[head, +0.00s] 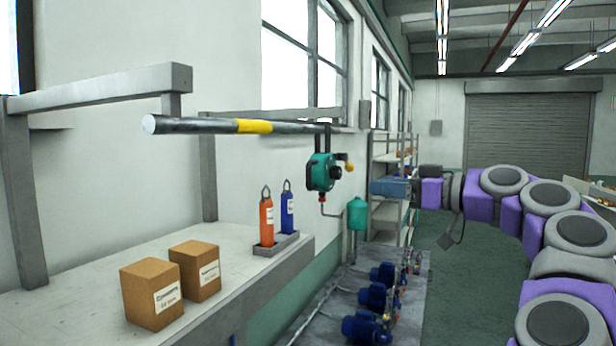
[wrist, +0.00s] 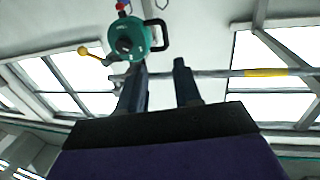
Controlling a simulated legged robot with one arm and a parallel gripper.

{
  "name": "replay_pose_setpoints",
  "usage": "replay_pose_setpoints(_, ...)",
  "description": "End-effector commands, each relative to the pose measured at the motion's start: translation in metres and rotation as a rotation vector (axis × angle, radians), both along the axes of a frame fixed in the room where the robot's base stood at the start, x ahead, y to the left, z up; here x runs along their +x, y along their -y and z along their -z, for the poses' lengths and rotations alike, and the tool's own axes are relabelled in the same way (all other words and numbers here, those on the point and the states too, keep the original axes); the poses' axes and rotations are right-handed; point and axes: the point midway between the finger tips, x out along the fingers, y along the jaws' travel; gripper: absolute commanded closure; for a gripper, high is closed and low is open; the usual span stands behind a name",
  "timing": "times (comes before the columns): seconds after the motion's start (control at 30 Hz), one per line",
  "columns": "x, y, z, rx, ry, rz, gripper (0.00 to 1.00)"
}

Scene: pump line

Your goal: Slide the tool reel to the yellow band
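The tool reel (head: 322,172) is a teal, round-bodied unit with a black side handle and a small yellow-ended lever. It hangs from the grey overhead rail (head: 200,125), near the rail's right part. The yellow band (head: 254,126) is painted around the rail, left of the reel. In the wrist view the reel (wrist: 128,38) is at the upper left and the yellow band (wrist: 265,72) is to the right. My gripper (wrist: 160,65) is open, its two dark fingers apart with nothing held between them. In the head view its fingers are hard to make out, right of the reel.
Blue pumps (head: 370,300) stand on the floor plinth. A shelf (head: 385,215) stands behind. Green floor (head: 465,290) is open at right.

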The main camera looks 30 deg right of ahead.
Motion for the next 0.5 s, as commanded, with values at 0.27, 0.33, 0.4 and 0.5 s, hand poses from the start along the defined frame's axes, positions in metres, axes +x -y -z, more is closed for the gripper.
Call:
replay_pose_setpoints(0.27, -0.002, 0.001, 0.000, 0.000, 0.001, 0.001, 0.67)
replay_pose_setpoints(0.33, -0.007, 0.003, -0.001, 0.001, 0.002, 0.003, 0.67)
replay_pose_setpoints(0.4, -0.015, 0.007, -0.001, 0.001, 0.002, 0.003, 0.67)
replay_pose_setpoints(0.5, -0.032, 0.013, -0.001, 0.002, 0.002, 0.004, 0.67)
